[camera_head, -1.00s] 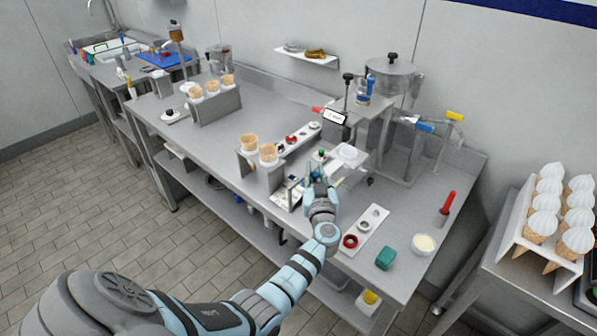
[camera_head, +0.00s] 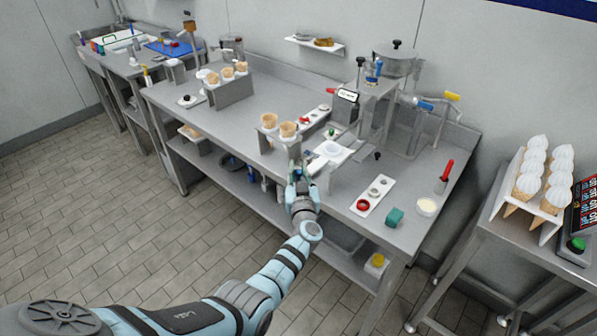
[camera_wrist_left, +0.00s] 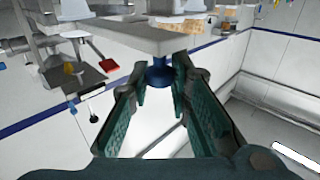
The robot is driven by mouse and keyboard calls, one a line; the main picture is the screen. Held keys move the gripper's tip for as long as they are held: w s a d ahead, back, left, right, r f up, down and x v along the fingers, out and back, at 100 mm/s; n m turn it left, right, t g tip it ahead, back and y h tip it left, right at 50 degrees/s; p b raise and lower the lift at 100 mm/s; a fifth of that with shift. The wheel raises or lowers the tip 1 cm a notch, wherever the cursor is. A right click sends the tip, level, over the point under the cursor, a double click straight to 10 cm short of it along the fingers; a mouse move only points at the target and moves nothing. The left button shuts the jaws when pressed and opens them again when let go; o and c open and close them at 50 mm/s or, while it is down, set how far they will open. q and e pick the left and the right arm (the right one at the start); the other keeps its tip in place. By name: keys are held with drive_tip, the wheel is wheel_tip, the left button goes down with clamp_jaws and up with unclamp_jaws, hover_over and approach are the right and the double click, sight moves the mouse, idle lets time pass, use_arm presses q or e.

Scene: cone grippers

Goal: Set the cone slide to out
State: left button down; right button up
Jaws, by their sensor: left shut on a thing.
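The cone slide (camera_head: 333,150), a pale plate with a round white spot, sticks out toward the bench's front edge below the dispenser. In the left wrist view a grey plate, apparently the slide (camera_wrist_left: 135,37), has a blue knob (camera_wrist_left: 158,76) at its near end. My left gripper (camera_head: 298,170) is at the front edge of the bench. In the left wrist view its green-padded fingers (camera_wrist_left: 160,82) are closed around the blue knob. My right gripper is not in view.
Floor in front is clear.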

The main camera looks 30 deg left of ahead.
use_arm(q)
drive_tip(key=c, duration=1.5)
unclamp_jaws()
drive_tip(key=shift+s+a+f, duration=0.1)
drive_tip(key=shift+s+f, duration=0.05)
drive_tip(key=v, duration=0.7)
drive_tip(key=shift+s, duration=0.25)
drive_tip(key=shift+d, duration=0.2)
